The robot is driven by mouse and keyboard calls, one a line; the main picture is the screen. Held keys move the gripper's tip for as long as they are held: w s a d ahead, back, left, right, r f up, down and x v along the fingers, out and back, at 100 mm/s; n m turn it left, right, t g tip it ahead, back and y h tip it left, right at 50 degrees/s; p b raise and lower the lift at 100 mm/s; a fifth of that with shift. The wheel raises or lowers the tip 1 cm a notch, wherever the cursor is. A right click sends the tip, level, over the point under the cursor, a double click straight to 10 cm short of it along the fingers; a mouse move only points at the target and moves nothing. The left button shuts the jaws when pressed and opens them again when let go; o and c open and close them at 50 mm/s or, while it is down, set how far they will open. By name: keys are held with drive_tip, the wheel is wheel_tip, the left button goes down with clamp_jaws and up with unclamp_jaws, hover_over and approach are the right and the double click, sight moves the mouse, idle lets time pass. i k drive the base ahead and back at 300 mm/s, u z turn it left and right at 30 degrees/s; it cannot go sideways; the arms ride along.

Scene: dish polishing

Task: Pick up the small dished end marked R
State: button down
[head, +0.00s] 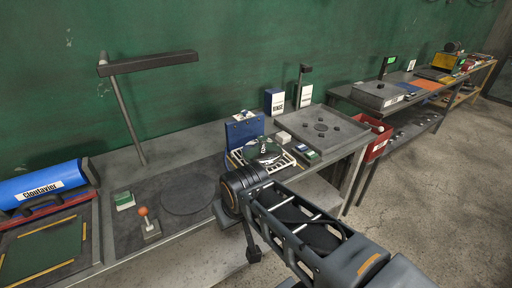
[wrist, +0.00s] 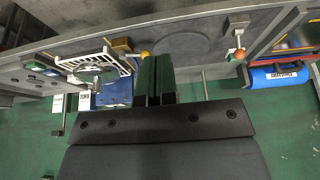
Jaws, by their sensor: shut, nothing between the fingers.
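No letter R can be read on any part in either view, so I cannot tell which piece is the small dished end marked R. A round dark green dish (head: 262,150) sits on a white wire rack (head: 284,160); it also shows in the wrist view as a shiny round piece (wrist: 95,72). My gripper (wrist: 155,62) is shut and empty in the wrist view, its two dark green fingers together. It is apart from the dish, to the right of the rack there. In the head view its fingertips are not visible, and my arm covers part of the bench front.
A grey tray (head: 345,133) with several small dark pieces lies right of the rack. A blue box (head: 243,128), red bin (head: 378,140), lamp (head: 148,63), orange-knobbed lever (head: 145,220) and blue roll (head: 38,183) stand around.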

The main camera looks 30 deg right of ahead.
sight(270, 154)
drive_tip(key=u, duration=3.75)
drive_tip(key=k, duration=1.2)
drive_tip(key=z, duration=1.95)
